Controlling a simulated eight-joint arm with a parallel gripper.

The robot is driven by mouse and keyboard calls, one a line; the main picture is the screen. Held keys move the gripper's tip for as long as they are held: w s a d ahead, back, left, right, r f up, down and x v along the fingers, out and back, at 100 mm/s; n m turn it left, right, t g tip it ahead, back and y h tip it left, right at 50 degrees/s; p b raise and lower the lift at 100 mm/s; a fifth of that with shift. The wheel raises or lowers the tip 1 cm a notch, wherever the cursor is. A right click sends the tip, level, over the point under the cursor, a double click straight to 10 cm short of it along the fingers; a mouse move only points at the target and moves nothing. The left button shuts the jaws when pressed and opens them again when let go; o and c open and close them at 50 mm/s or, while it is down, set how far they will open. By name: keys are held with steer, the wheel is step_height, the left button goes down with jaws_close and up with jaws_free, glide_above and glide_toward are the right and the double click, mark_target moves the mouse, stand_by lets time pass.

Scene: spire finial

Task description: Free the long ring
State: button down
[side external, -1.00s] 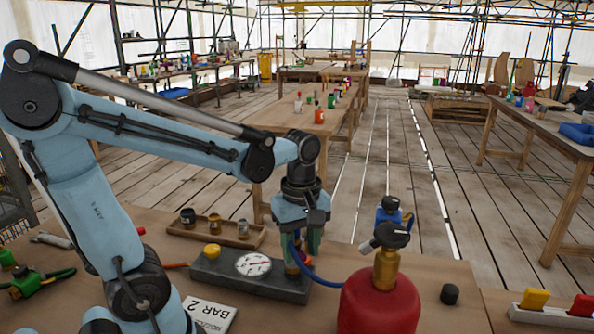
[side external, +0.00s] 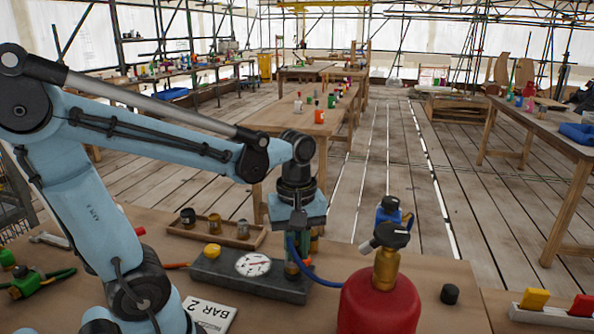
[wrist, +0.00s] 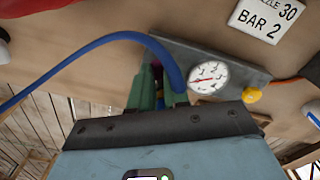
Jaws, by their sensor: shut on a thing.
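My gripper (side external: 296,264) points straight down at the right end of a grey block (side external: 240,278). It is shut on a fitting there, where a blue hose (side external: 322,281) joins. In the wrist view the green fingers (wrist: 160,85) stand on both sides of the fitting, and only a small dark purplish part shows between them. The long ring cannot be made out, as the fingers and hose hide most of the fitting. The block carries a round white gauge (side external: 253,265) and a yellow knob (side external: 212,251).
A red gas cylinder (side external: 380,305) with a brass neck stands close on the right. A wooden tray (side external: 216,232) with small pots lies behind the block. A "BAR 2" card (side external: 208,314) lies in front. A black cap (side external: 450,294) stands farther right.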

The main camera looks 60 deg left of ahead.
steer(key=shift+s+a+m, duration=0.45)
steer(key=shift+a+m, duration=0.05)
steer(key=shift+m, duration=1.55)
steer(key=shift+s+a+m, duration=0.45)
steer(key=shift+m, duration=1.55)
steer(key=shift+s+a+m, duration=0.45)
steer(key=shift+a+m, duration=0.05)
steer(key=shift+m, duration=1.55)
steer(key=c, duration=1.1)
jaws_free()
step_height(320, 180, up, 12)
steer(key=shift+r, duration=0.1)
